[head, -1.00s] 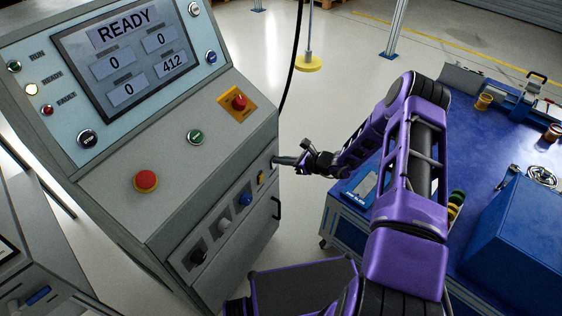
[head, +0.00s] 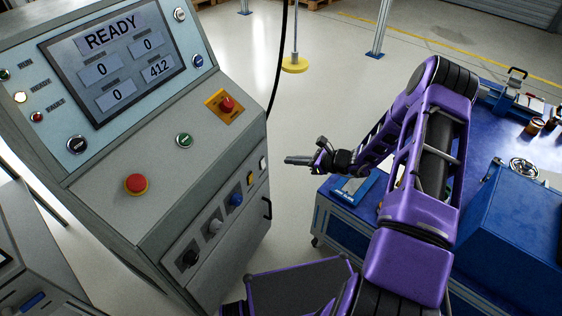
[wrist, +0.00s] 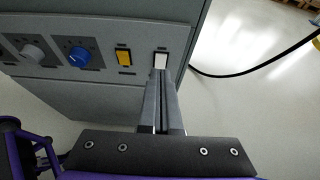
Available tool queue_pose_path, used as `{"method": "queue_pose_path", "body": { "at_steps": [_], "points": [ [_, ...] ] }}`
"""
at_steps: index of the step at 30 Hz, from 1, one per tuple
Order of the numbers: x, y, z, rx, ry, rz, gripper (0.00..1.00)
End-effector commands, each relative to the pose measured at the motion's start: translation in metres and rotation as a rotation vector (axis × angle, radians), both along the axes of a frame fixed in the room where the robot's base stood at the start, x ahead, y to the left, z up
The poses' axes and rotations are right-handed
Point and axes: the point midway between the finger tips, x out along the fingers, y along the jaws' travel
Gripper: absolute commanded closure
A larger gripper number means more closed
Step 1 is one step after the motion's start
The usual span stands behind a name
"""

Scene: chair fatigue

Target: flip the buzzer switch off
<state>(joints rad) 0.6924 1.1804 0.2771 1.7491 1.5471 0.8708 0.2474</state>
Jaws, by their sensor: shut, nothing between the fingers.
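The front panel of the grey console carries a yellow rocker switch (head: 250,178) and a white rocker switch (head: 262,162) at its right end. The yellow switch (wrist: 124,57) and the white switch (wrist: 160,60) also show in the wrist view. Their small labels are too small to read, so I cannot tell which one is the buzzer switch. My gripper (head: 287,160) is shut and empty, a little to the right of the panel in the head view. In the wrist view its fingertips (wrist: 160,82) point at the white switch, just below it in the picture.
A blue knob (head: 236,199), a grey knob (head: 214,226) and a black knob (head: 190,257) sit left of the switches. A red button (head: 136,184) and a green button (head: 184,140) are on the sloped top. A blue workbench (head: 340,225) stands at right.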

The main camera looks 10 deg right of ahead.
Motion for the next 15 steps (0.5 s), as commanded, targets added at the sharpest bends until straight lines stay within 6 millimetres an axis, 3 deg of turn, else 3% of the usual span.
{"method": "queue_pose_path", "body": {
  "at_steps": [6, 15],
  "points": [
    [-0.016, -0.019, 0.020, -0.001, 0.000, -0.001, 1.00],
    [-0.020, -0.023, 0.024, -0.001, 0.001, 0.000, 1.00]
  ]
}}
